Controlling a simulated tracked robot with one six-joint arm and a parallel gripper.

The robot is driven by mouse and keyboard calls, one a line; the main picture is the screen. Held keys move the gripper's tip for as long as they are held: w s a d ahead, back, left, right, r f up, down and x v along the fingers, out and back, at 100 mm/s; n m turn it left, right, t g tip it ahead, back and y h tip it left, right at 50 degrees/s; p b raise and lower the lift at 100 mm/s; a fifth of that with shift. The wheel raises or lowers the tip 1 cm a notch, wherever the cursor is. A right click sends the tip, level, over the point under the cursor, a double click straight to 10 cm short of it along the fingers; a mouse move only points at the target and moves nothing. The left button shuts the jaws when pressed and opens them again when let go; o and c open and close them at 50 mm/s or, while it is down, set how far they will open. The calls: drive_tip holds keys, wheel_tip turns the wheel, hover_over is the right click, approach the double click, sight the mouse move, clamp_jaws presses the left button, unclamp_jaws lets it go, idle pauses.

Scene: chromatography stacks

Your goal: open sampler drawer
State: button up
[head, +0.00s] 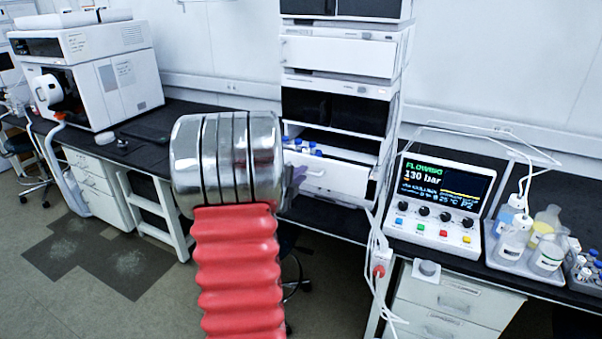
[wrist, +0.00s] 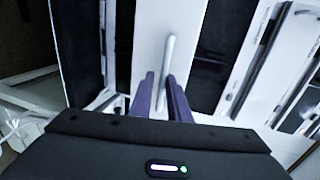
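The white sampler drawer (head: 335,181) is low in the central instrument stack. Blue-capped vials show in the dark opening just above its front, so it seems at least partly pulled out. My gripper (head: 297,178) is at the left part of the drawer front, and the metal wrist hides much of it. In the wrist view, the silver bar handle (wrist: 170,52) stands out from the white front (wrist: 148,40). Its lower end lies between the two purple fingers of my gripper (wrist: 161,80). I cannot tell whether they press on the handle.
A control box (head: 437,203) reading 130 bar stands right of the stack, with a bottle tray (head: 515,262) beyond it. Cables hang by the stack's lower right. A large white instrument (head: 90,75) stands at left. Open floor lies at lower left.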

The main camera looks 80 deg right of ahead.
drive_tip(key=o, duration=0.3)
drive_tip(key=shift+r, duration=0.1)
drive_tip(key=v, duration=1.3)
drive_tip(key=shift+a, duration=0.35)
drive_tip(key=shift+w, duration=0.1)
